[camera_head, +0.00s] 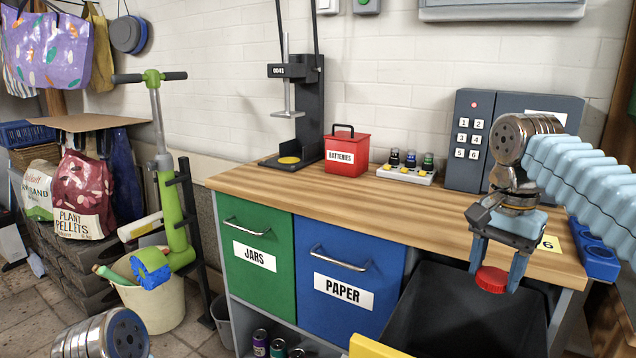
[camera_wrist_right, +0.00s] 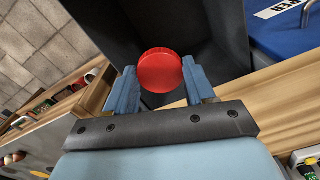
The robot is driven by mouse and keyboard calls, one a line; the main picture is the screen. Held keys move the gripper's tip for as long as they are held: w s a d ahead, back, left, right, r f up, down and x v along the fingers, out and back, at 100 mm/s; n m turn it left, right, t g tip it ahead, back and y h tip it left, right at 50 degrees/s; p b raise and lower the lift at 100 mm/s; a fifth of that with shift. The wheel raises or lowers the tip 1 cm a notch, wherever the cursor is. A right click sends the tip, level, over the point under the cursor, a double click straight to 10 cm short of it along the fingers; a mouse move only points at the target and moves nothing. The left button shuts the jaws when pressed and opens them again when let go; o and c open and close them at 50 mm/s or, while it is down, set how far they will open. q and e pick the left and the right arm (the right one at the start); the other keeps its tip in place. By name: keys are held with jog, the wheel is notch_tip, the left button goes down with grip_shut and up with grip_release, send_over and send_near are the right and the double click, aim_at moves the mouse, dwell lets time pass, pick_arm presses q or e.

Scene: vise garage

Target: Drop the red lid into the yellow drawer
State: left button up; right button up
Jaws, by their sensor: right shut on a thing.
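The red lid (camera_head: 491,279) is a small round disc held between the fingertips of my right gripper (camera_head: 500,275). My right gripper is shut on it. In the right wrist view the lid (camera_wrist_right: 160,71) sits between the two blue fingers (camera_wrist_right: 160,82). The yellow drawer (camera_head: 372,348) is pulled out at the lower right of the head view, and a corner of its yellow front shows. Its dark inside lies below the lid, and the lid is apart from it. The rest of the front is cut off. My left gripper is out of view.
The wooden bench top (camera_head: 420,208) is behind the drawer. It bears a red batteries box (camera_head: 347,155), a keypad unit (camera_head: 470,140) and a press (camera_head: 300,110). The blue paper drawer (camera_head: 345,305) and green jars drawer (camera_head: 258,270) are shut. A blue holder (camera_head: 598,262) is at the right.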

aim_at(494, 276)
jog(key=shift+f+b, duration=0.55)
jog(key=shift+f, duration=1.1)
jog(key=o, duration=1.2)
jog(key=shift+c, duration=0.2)
notch_tip(494, 276, up, 8)
jog(key=shift+f+p, duration=0.25)
jog(key=shift+p, duration=0.3)
